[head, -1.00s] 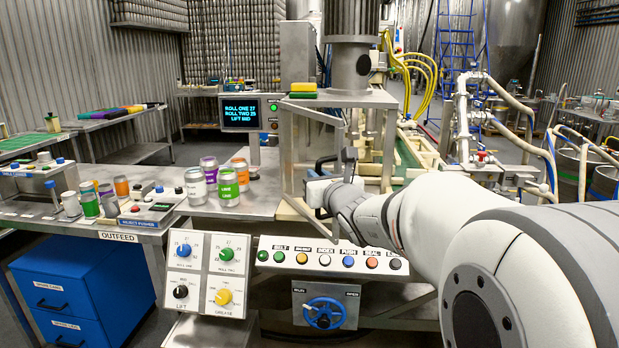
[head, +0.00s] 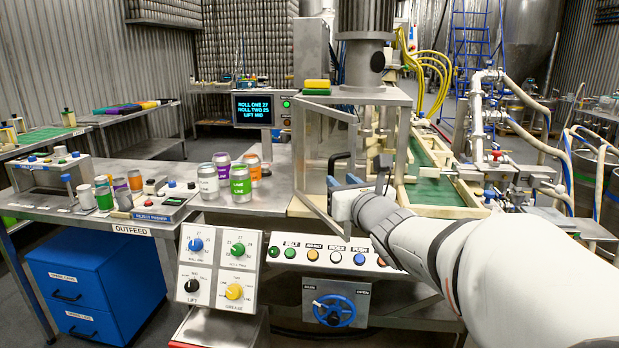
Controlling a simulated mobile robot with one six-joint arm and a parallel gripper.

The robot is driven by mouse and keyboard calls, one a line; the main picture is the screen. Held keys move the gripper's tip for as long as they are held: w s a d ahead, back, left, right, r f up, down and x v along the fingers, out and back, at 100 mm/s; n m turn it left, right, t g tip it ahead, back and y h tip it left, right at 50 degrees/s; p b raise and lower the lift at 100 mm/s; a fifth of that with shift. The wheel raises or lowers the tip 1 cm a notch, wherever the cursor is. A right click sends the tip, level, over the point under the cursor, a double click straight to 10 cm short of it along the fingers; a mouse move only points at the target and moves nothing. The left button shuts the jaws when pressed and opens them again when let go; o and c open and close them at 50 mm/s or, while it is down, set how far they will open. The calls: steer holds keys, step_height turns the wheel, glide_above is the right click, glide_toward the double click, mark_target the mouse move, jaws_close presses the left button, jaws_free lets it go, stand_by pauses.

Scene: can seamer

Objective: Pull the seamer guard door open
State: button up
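The seamer guard door (head: 326,108) is a grey metal frame with a clear pane on the front of the seamer. It stands swung out at an angle toward me, its top bar sloping down to the right. A dark handle-like bracket (head: 337,160) shows beside my gripper (head: 346,183), near the door's free edge. My gripper's white body is in front of the lower part of the door, with blue and dark parts at its tip. I cannot tell whether the fingers are closed around the handle; my wrist and the door frame hide the contact.
A button panel (head: 306,254) and a blue handwheel (head: 334,311) sit below the door. A dial box (head: 216,265) stands left of them. Several cans (head: 240,187) stand on the outfeed table (head: 150,228) at left. White piping (head: 476,125) rises at right.

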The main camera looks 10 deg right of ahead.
steer(key=shift+s, duration=0.45)
steer(key=shift+c, duration=0.4)
